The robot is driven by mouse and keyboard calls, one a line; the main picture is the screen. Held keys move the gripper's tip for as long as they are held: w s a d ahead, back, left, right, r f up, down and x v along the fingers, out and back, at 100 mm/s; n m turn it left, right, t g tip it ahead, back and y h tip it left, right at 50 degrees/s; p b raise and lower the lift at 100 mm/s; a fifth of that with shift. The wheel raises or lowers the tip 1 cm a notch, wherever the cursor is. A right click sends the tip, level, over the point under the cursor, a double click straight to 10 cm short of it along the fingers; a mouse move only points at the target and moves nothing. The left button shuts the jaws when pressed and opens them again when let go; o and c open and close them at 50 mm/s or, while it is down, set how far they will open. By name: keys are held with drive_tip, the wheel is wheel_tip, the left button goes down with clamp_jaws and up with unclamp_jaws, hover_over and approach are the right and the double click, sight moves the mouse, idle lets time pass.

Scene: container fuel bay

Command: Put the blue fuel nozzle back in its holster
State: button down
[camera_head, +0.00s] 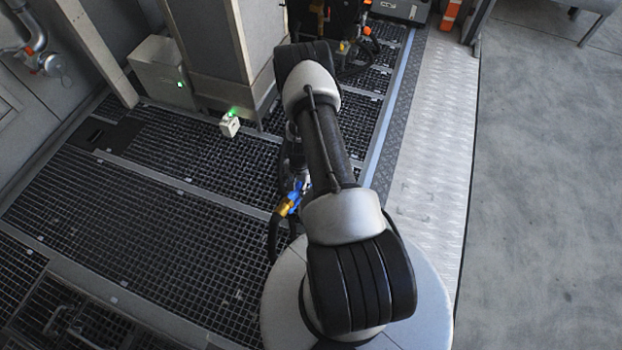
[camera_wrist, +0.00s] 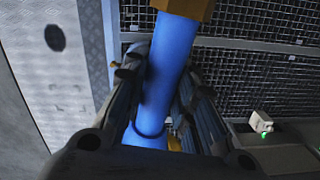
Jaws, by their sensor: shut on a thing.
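The blue fuel nozzle (camera_wrist: 168,75) fills the middle of the wrist view, with a brass-coloured collar at its upper end. My gripper (camera_wrist: 160,110) is shut on it, one finger on each side of the blue body. In the head view the blue nozzle (camera_head: 295,196) shows as a small blue and brass piece left of my arm, above the floor grating, with a dark hose hanging beside it. My gripper there is mostly hidden behind my arm. I cannot make out the holster for certain in either view.
A small white box with a green light (camera_head: 229,124) stands by the grey column (camera_head: 215,45). A grey cabinet (camera_head: 163,72) is to its left. Dark equipment with orange parts (camera_head: 350,25) stands at the back. The grating (camera_head: 150,210) at left is largely clear.

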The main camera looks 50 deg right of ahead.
drive_tip(key=shift+r+p, duration=3.3)
drive_tip(key=shift+r, duration=2.15)
